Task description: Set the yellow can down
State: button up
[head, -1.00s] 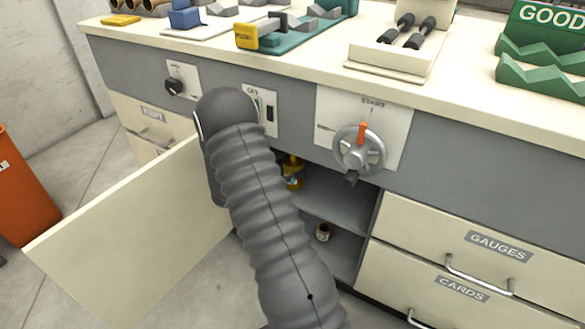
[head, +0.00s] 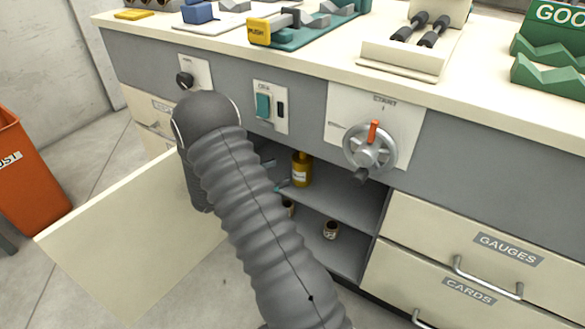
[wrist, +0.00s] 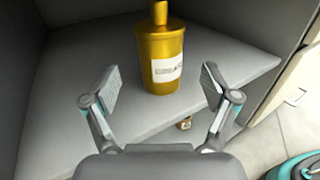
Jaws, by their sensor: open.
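The yellow can (head: 301,170) stands upright on the upper shelf inside the open cabinet, near the shelf's front edge. In the wrist view the can (wrist: 160,58) has a white label and a narrower top, which the frame's edge cuts off. My gripper (wrist: 157,82) is open, with a finger to either side and in front of the can. A gap shows between the fingers and the can. In the head view my arm hides most of the gripper.
The shelf (wrist: 226,58) has bare room around the can, with cabinet walls on both sides. The open cabinet door (head: 130,235) stands left of my arm. A small jar (head: 330,229) sits on the lower level. A handwheel (head: 369,150) juts out above right.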

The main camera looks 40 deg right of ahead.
jog(key=s+a+r+m+t+y, duration=0.4)
jog(key=s+a+r+m+y, duration=0.4)
jog(key=s+a+r+y, duration=0.1)
jog(key=s+a+r+m+t+y, duration=0.3)
jog(key=s+a+r+m+y, duration=0.5)
jog(key=s, duration=0.8)
jog(key=a+r, duration=0.3)
jog(key=a, duration=0.2)
jog(key=shift+s+r+m+t+y, duration=0.2)
jog(key=shift+s+m+t+y, duration=0.1)
jog(key=shift+t+y, duration=0.1)
